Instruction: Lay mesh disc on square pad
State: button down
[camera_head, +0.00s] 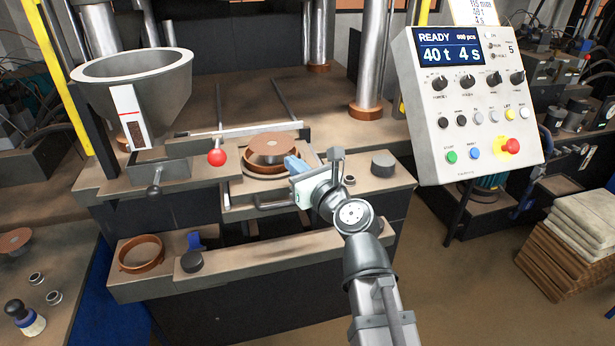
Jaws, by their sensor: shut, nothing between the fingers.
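Another brown disc (14,241) lies on the side table at the far left, cut by the picture edge. I cannot tell from texture which of them is the mesh disc. I cannot make out a square pad for certain. My gripper (291,162) has blue fingers and is shut and empty. Its tips are just right of the disc at the mould, overlapping the mould's right side in this view; contact cannot be judged.
A grey hopper (135,85) and red-knobbed lever (217,157) stand left of the mould. A control panel (472,100) stands right. A dark cylinder (383,164) sits right of my gripper. An empty copper ring (141,253) lies on the lower front shelf.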

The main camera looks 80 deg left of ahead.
aim_at(272, 143)
jog(key=shift+x, duration=1.4)
jog(key=shift+x, duration=1.2)
jog(key=shift+d, duration=0.1)
